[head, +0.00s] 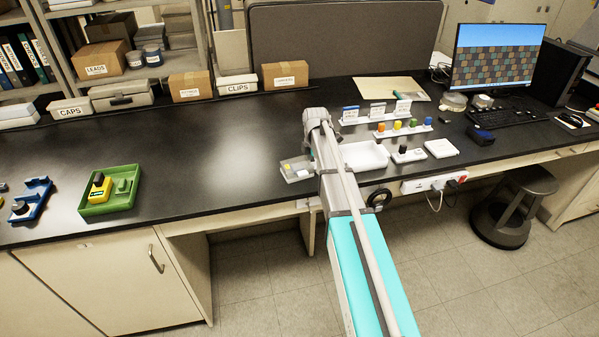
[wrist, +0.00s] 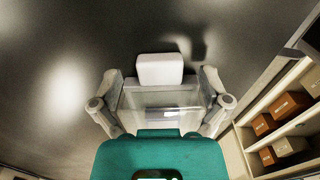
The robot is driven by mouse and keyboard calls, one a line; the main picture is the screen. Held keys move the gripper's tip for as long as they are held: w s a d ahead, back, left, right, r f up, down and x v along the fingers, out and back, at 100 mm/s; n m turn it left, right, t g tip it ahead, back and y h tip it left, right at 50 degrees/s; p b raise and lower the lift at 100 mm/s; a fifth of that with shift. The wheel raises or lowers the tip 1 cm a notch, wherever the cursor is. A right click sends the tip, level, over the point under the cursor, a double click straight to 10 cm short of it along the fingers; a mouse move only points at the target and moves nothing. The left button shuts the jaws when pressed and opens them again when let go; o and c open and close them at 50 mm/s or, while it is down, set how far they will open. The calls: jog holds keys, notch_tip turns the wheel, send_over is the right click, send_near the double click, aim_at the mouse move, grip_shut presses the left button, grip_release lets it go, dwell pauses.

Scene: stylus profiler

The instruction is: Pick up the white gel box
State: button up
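A flat white box (head: 441,148), likely the gel box, lies on the black bench right of the middle, beside a small white block with a black knob (head: 408,154). My gripper (wrist: 160,74) has its two fingers spread wide apart in the wrist view. A white rounded block (wrist: 160,68) shows between them, touching neither finger; I cannot tell whether it is part of my gripper. In the head view my arm reaches over the bench, left of the flat white box, and its wrist hides the fingers.
A white tray (head: 371,163) lies between my arm and the knobbed block. Behind are a rack of coloured caps (head: 403,128) and label cards. A grey tray (head: 297,169) is left of my wrist. A green tray (head: 109,208) sits far left; the bench between is clear.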

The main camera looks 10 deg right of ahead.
jog(key=c, duration=1.2)
jog(key=shift+r, duration=0.2)
jog(key=shift+r+p, duration=0.75)
jog(key=shift+p, duration=0.2)
jog(key=shift+s+a+r+p, duration=0.3)
jog(key=shift+s+r+p, duration=1.55)
jog(key=shift+s, duration=0.45)
jog(key=shift+s+a+r+p, duration=0.25)
jog(key=shift+s+r+p, duration=1.6)
jog(key=shift+s, duration=0.5)
jog(key=shift+s+a+r+p, duration=0.3)
jog(key=shift+s+r+p, duration=1.55)
jog(key=shift+s, duration=0.45)
